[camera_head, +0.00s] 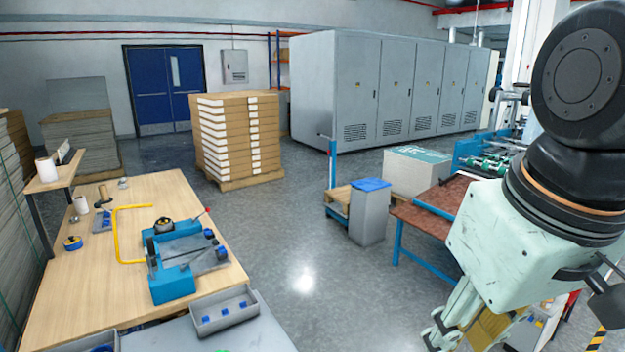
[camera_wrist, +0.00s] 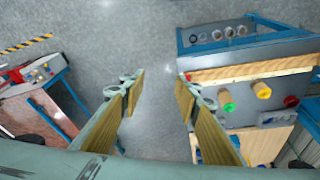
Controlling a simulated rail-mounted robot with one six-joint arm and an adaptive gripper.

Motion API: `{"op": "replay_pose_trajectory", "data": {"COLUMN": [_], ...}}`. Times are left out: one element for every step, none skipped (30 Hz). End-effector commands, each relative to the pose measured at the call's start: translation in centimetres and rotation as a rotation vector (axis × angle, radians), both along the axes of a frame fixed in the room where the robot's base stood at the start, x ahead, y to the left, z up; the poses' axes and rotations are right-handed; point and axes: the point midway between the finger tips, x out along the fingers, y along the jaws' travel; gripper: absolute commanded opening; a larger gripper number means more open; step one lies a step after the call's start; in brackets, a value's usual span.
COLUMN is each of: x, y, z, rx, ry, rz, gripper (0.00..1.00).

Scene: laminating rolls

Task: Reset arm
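My gripper (camera_wrist: 160,88) shows in the wrist view with its two fingers spread wide and only grey floor between them. It is open and empty. In the head view, part of my gripper shows at the lower right edge of the picture, below the pale green wrist, and its fingertips are partly cut off or hidden there. The gripper is over open floor, to the right of the wooden table (camera_head: 100,305).
A brown-topped bench (camera_head: 430,225) is near my arm. A machine (camera_wrist: 250,75) with coloured knobs lies right in the wrist view. The middle floor is clear.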

Motion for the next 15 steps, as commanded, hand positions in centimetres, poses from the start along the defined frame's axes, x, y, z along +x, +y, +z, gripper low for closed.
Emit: {"op": "replay_pose_trajectory", "data": {"x": [-0.6, -1.0, -1.5, -1.9, -2.3, -2.8, -3.1, -3.5, -3.9, -4.2, -4.5, -4.9, -5.1, -5.3, -5.6], "y": [-0.3, -0.4, -0.6, -0.7, -0.9, -1.0, -1.2, -1.3, -1.4, -1.5, -1.6, -1.7, -1.8, -1.8, -1.9], "z": [0.3, 0.4, 0.5, 0.6, 0.7, 0.8, 0.9, 1.0, 1.1, 1.2, 1.3, 1.3, 1.3, 1.4, 1.4], "rx": [0.004, 0.007, 0.01, 0.012, 0.015, 0.018, 0.021, 0.023, 0.026, 0.029, 0.031, 0.034, 0.035, 0.037, 0.038], "ry": [-0.008, -0.012, -0.016, -0.019, -0.022, -0.026, -0.03, -0.034, -0.038, -0.041, -0.044, -0.047, -0.048, -0.05, -0.053], "rz": [-0.021, -0.033, -0.047, -0.059, -0.071, -0.086, -0.097, -0.108, -0.123, -0.132, -0.142, -0.153, -0.16, -0.167, -0.175], "gripper": [0.3, 0.3, 0.3, 0.3, 0.3, 0.3, 0.3, 0.3, 0.3, 0.3, 0.3, 0.3, 0.3, 0.3, 0.3]}}
